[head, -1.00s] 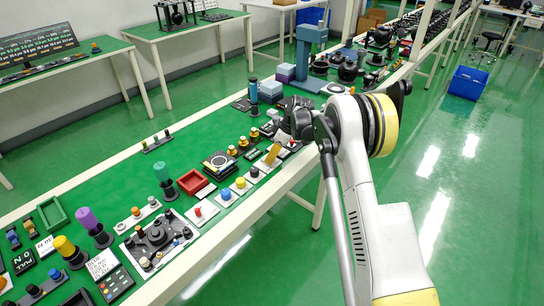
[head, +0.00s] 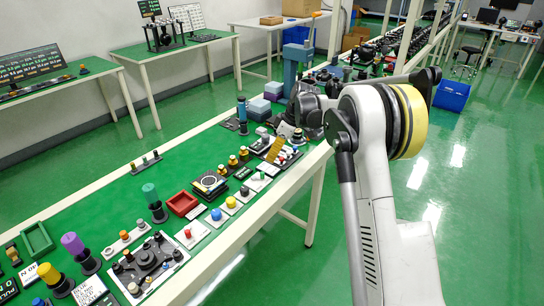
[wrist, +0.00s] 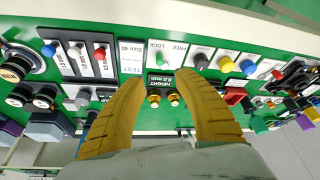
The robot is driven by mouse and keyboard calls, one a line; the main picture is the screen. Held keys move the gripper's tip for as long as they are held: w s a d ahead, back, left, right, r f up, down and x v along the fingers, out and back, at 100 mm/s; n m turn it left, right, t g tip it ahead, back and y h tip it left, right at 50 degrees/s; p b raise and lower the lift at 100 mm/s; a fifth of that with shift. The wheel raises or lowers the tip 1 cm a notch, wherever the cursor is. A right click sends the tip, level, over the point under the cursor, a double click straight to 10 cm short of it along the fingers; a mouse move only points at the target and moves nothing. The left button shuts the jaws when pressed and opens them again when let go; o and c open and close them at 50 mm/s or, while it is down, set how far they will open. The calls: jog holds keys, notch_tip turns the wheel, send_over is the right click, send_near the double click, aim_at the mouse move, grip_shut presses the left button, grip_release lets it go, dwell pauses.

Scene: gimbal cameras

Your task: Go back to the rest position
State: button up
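My gripper (wrist: 160,115) shows in the wrist view as two curved yellow fingers, spread apart with nothing held between them. A small black height display (wrist: 160,82) with brass knobs is seen in the gap between the fingers, on the table beyond them. In the head view my arm reaches over the long green table, and a yellow finger (head: 274,149) shows above its right edge. The rest of the gripper is mostly hidden behind the dark wrist.
The green table (head: 95,203) holds many parts: a red tray (head: 182,203), colored buttons, cylinders and a gimbal device (head: 149,260). A blue bin (head: 452,94) stands on the floor behind my arm.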

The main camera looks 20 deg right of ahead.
jog(key=s+a+r+m+t+h, duration=0.1)
jog(key=s+a+r+m, duration=0.15)
jog(key=s+r, duration=0.65)
jog(key=s+a+r+m+t+h, duration=0.1)
jog(key=s+r+m, duration=0.2)
jog(key=s+r, duration=0.5)
jog(key=s+f+m+t+h, duration=0.1)
jog(key=s+f+m, duration=0.1)
jog(key=s, duration=1)
jog(key=s+a+f+m+t, duration=0.1)
jog(key=s+f+m, duration=0.2)
jog(key=s, duration=0.8)
jog(key=shift+s+f+m+h, duration=0.35)
jog(key=shift+f+h, duration=0.05)
jog(key=shift+f, duration=0.05)
